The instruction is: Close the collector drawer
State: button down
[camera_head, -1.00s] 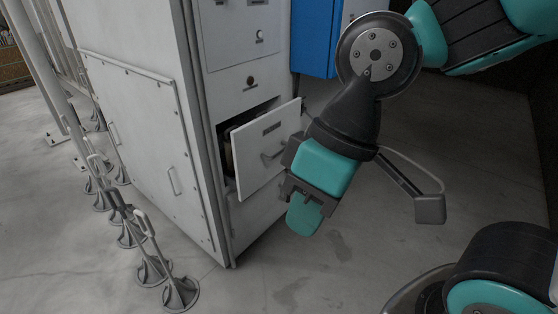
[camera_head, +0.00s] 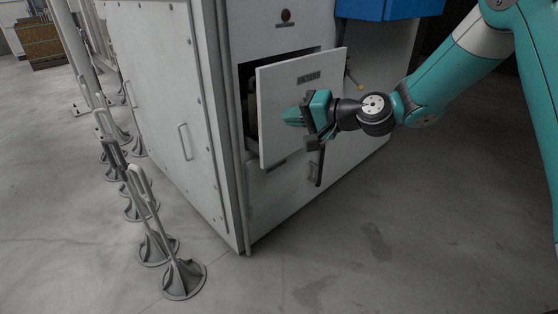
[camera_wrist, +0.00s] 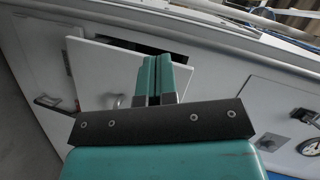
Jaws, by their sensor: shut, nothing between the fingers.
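The collector drawer (camera_head: 278,142) is a white panel-fronted drawer standing partly out of the grey-white cabinet (camera_head: 165,90). A dark gap shows behind its front on the left side. My gripper (camera_head: 292,116) is shut and empty, with teal fingers in front of the drawer front, near its middle. The fingers overlap the front in the picture; whether they touch it I cannot tell. My gripper hides the drawer's handle in the head view. In the wrist view the drawer front (camera_wrist: 105,68) lies behind and left of my closed fingers (camera_wrist: 155,70), with part of a handle below.
A blue box (camera_head: 385,8) is fixed above the drawer on the right. A dark latch handle (camera_head: 315,172) sits on the cabinet below. Several grey stands (camera_head: 183,278) line the floor at left. The floor (camera_head: 400,235) at right is clear.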

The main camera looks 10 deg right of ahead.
jog(key=w+d+f+m+t+h+b, duration=0.1)
jog(key=w+d+f+m+t+b, duration=0.25)
jog(key=f, duration=0.35)
jog(key=w+d+f+m+t+b, duration=0.2)
jog(key=w+d+f+m, duration=0.15)
jog(key=f, duration=0.35)
jog(key=b, duration=0.2)
send_near(274, 127)
jog(key=shift+h, duration=0.3)
jog(key=x, duration=0.7)
jog(key=shift+a+r, duration=0.2)
jog(key=shift+a, duration=0.2)
jog(key=shift+w, duration=0.1)
